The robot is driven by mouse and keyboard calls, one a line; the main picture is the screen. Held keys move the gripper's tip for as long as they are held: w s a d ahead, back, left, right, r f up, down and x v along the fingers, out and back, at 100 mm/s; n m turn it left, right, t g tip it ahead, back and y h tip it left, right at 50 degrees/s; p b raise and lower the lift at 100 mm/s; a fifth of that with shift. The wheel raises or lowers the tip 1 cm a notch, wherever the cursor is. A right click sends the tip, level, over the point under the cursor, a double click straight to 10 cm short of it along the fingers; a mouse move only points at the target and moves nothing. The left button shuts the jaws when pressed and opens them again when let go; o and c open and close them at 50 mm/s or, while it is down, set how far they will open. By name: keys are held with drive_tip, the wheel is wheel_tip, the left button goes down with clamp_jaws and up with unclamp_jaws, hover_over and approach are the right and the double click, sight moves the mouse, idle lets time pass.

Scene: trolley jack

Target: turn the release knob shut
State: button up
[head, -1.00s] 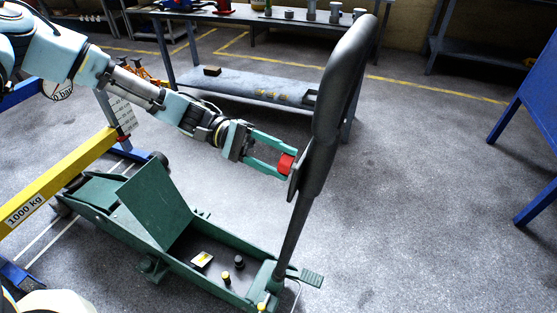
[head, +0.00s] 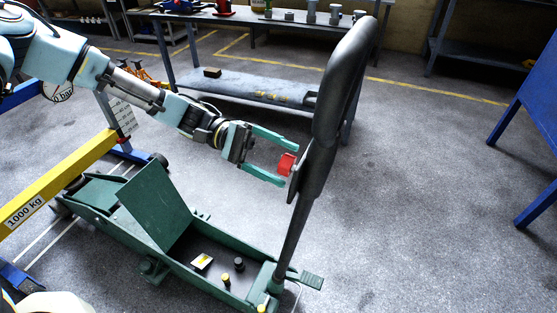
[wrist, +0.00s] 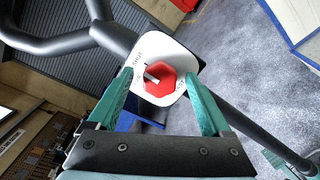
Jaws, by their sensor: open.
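The release knob (head: 286,164) is red and sits on a pale plate on the jack's black handle (head: 318,135). In the wrist view the knob (wrist: 160,82) is a red faceted shape with a white pointer bar, on a white plate (wrist: 178,58) with small lettering near its edges. The pointer slants toward the plate's upper left. My gripper (head: 286,164) is open, its two green fingers spread wide to either side of the knob. In the wrist view the fingertips of my gripper (wrist: 160,85) flank the plate. I see no clear contact with the knob.
The green jack body (head: 150,225) stands on the floor below my arm. A yellow beam marked 1000 kg (head: 60,185) is at left. A grey bench (head: 255,85) stands behind, and a blue panel (head: 530,130) at right. The floor right of the handle is clear.

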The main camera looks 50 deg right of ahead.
drive_tip(key=w+a+b, duration=0.1)
drive_tip(key=w+b, duration=0.1)
drive_tip(key=w, duration=0.8)
drive_tip(key=shift+w+a+r+b, duration=0.25)
drive_tip(key=shift+w+r+b, duration=0.05)
drive_tip(key=shift+r, duration=0.05)
drive_tip(key=w+a+f+n+t+p, duration=0.1)
drive_tip(key=w+a+n+t, duration=0.3)
drive_tip(key=a, duration=0.5)
drive_tip(key=w+a+f+n+t+p, duration=0.1)
drive_tip(key=w+a+f+t, duration=0.1)
drive_tip(key=w+a+t, duration=0.65)
drive_tip(key=w+a+r+n+t+y, duration=0.1)
drive_tip(key=a+r+n+t, duration=0.1)
drive_tip(key=a, duration=0.9)
drive_tip(key=w+a+r+n+t+y, duration=0.1)
drive_tip(key=a+r+t, duration=0.3)
drive_tip(key=a, duration=0.7)
wheel_tip(320, 180, up, 2)
drive_tip(key=shift+w+r+n+p, duration=0.1)
drive_tip(key=shift+w+n+p, duration=0.3)
drive_tip(key=shift+n, duration=0.3)
